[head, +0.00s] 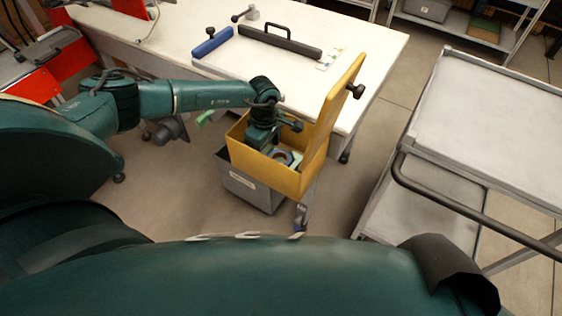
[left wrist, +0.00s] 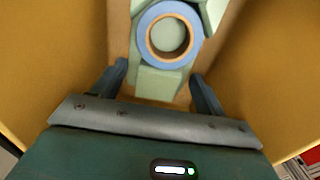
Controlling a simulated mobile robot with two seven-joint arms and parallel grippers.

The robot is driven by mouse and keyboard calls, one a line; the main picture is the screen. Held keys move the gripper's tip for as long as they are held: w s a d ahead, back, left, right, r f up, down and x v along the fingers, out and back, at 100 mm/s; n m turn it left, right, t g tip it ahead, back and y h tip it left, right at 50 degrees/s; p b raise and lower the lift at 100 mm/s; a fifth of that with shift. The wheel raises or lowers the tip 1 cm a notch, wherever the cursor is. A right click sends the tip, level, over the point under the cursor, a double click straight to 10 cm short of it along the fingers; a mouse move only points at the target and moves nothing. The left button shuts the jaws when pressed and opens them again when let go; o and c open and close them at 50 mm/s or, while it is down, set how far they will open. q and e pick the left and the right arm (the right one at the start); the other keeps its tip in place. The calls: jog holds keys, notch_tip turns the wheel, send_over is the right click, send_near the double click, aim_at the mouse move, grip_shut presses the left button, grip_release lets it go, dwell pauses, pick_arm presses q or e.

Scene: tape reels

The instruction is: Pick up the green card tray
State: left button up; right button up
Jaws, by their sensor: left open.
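The green card tray (left wrist: 158,84) is pale green and lies inside the yellow box (head: 262,172). A blue tape reel with a tan inner ring (left wrist: 168,36) rests on it and hides part of it. In the head view a little of the tray (head: 296,158) shows beside the reel (head: 283,157). My left gripper (head: 266,146) reaches down into the box from above. In the left wrist view its two fingers (left wrist: 158,72) are apart, one on each side of the tray's near end, with nothing clearly gripped. My right gripper is not in view.
The box's yellow lid (head: 338,100) stands raised on the right. A grey bin (head: 243,188) is below the box. A white table (head: 180,42) behind holds a blue bar (head: 212,42) and a dark bar (head: 280,40). A grey cart (head: 500,110) stands at right.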

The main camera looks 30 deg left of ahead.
pick_arm(q)
jog(key=shift+f, duration=0.45)
jog(key=c, duration=1.2)
jog(key=shift+r, duration=0.15)
notch_tip(320, 180, up, 18)
jog(key=shift+f+p, duration=0.1)
jog(key=shift+p, duration=0.25)
